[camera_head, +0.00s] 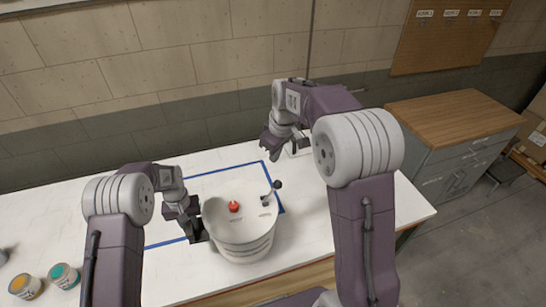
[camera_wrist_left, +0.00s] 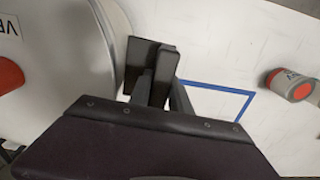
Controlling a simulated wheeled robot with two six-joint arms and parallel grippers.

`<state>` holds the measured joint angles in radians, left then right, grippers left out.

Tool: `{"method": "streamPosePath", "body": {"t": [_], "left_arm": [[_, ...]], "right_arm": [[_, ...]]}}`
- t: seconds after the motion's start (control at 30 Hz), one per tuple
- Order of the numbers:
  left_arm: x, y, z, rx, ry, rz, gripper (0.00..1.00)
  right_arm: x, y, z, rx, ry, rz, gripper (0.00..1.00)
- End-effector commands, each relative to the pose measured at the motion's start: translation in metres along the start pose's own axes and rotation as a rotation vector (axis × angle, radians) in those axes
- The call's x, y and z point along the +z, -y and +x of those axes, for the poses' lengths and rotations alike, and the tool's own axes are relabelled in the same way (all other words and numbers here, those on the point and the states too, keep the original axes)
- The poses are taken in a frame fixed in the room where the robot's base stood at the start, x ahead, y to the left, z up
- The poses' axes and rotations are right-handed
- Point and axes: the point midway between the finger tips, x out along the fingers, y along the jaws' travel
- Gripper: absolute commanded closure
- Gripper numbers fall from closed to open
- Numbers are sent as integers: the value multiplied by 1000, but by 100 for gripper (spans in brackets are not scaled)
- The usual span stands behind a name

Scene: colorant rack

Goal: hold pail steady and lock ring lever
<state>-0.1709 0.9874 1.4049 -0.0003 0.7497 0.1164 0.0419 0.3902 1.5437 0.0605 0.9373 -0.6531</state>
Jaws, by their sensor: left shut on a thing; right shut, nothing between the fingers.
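The white pail (camera_head: 243,243) stands upright on the white table, with a red cap (camera_head: 234,206) on its lid. The ring lever (camera_head: 272,193) with a dark knob sticks up at the lid's right edge. My left gripper (camera_head: 197,231) is at the pail's left side, shut on the pail; its fingers hide the exact grip. In the left wrist view, the fingers (camera_wrist_left: 150,75) are close together beside the curved pail wall (camera_wrist_left: 85,45). My right gripper (camera_head: 270,150) is shut and empty above the table behind the pail, apart from the lever.
A blue tape outline (camera_head: 185,237) marks the table around the pail. Paint cans with orange (camera_head: 22,286) and teal (camera_head: 64,275) tops stand at front left. A red-ended can (camera_wrist_left: 290,85) shows in the left wrist view. The table right of the pail is clear.

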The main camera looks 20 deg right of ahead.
Motion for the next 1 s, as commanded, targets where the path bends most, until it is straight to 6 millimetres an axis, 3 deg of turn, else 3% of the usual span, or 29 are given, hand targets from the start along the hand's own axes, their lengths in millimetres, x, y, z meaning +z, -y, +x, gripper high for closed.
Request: {"method": "streamPosePath", "body": {"t": [0.03,0.1,0.13,0.47,0.57,0.8,1.0], "left_arm": [[0,0,0,0,-1,-2,74],[0,0,0,0,-1,-2,54],[0,0,0,0,-1,-2,51],[-1,0,-3,0,-2,-1,51],[-2,0,-19,1,-5,-1,51],[-2,0,-80,1,-6,-1,51],[-1,0,-113,1,-3,-1,51]], "right_arm": [[0,0,0,0,0,0,100],[0,0,0,0,0,0,100],[0,0,0,0,0,0,100],[0,0,0,0,0,0,100],[0,0,0,0,0,0,100],[0,0,1,0,0,0,100],[0,0,1,0,0,0,100]]}}
